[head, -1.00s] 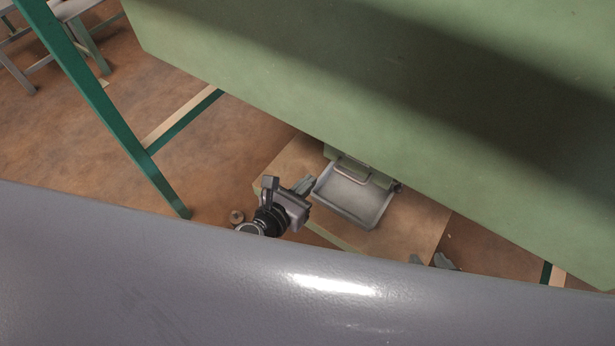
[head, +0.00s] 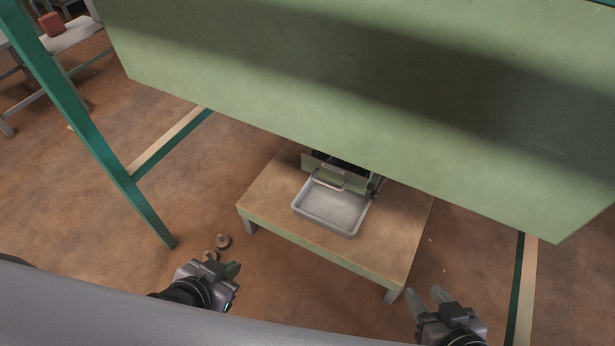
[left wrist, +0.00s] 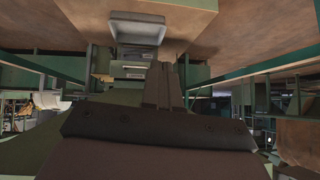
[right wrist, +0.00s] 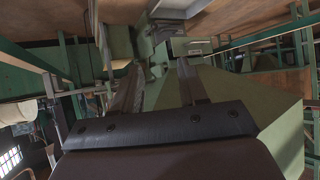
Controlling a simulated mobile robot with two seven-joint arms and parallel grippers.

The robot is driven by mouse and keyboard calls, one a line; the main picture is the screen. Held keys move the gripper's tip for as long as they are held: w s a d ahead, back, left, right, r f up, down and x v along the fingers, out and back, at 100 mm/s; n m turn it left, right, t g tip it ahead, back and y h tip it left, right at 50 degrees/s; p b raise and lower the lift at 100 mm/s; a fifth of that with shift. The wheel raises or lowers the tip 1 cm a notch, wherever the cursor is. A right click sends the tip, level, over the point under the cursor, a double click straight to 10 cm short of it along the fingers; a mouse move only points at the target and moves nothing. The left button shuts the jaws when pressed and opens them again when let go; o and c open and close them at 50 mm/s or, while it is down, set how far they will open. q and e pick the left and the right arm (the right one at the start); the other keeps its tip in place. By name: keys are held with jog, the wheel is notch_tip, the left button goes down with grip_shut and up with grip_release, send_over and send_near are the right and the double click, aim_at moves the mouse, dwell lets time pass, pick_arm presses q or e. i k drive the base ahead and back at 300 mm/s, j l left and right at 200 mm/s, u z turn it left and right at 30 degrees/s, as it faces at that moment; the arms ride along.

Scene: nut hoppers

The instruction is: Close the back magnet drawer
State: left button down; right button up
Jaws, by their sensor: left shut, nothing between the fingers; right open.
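A green drawer (head: 337,175) with a label and a pale metal handle shows under the big green hopper panel; a dark gap shows behind its front, so it stands partly out. I cannot tell if it is the back magnet drawer. It also shows in the left wrist view (left wrist: 130,69) and the right wrist view (right wrist: 190,47). A grey tray (head: 330,210) lies below it. My left gripper (head: 232,269) is shut and empty, in front of the low table at left, apart from the drawer. My right gripper (head: 430,298) is open and empty at lower right.
The tray rests on a low wooden table (head: 270,195). The green hopper panel (head: 330,70) overhangs it. Floor in front of the table is clear.

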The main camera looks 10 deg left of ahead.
aim_at(337, 171)
jog(key=k+l+z, duration=0.3)
jog(key=k, duration=0.3)
jog(key=k+l+z, duration=0.25)
jog(key=k, duration=0.3)
jog(key=l, duration=0.1)
